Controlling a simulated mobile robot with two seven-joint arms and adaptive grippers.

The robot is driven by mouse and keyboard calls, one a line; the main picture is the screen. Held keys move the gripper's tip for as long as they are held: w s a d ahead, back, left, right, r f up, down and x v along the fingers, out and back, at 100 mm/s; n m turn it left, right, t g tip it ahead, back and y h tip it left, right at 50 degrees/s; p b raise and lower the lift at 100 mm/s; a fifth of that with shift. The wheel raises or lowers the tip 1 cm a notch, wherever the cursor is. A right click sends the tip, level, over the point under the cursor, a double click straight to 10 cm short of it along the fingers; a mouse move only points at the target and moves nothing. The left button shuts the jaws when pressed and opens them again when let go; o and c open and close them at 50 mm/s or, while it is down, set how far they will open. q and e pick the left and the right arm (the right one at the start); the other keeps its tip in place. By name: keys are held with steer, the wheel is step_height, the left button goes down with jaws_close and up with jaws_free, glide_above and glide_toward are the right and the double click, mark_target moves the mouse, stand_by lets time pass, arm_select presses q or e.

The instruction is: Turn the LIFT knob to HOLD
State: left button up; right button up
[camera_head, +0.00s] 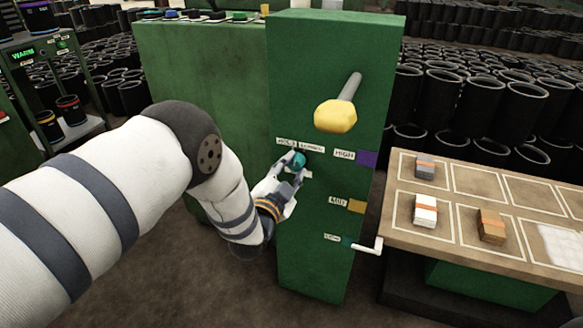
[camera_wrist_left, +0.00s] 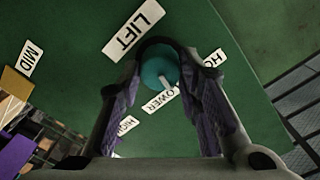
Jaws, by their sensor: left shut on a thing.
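A teal round knob (camera_head: 299,159) sits on the front of a green cabinet (camera_head: 312,240); it also shows in the left wrist view (camera_wrist_left: 158,69). White labels surround it: LIFT (camera_wrist_left: 133,30) on one side, LOWER (camera_wrist_left: 157,102) opposite, and a partly hidden label starting "HO" (camera_wrist_left: 214,57). A white pointer mark on the knob points towards LOWER, at its HO side. My left gripper (camera_head: 291,164) is shut on the knob, with a finger on each side of it. My right gripper does not show.
A yellow-ended lever (camera_head: 336,115) sticks out above the knob. A wooden table (camera_head: 450,240) with colored blocks stands at right.

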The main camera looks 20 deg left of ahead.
arm_select(q)
steer(key=n, duration=0.4)
steer(key=shift+n+p, duration=0.3)
steer(key=shift+p, duration=0.05)
steer(key=shift+n, duration=1.9)
steer(key=o, duration=1.1)
steer(key=shift+o, duration=0.2)
steer(key=s, duration=1.2)
steer(key=shift+a, duration=0.25)
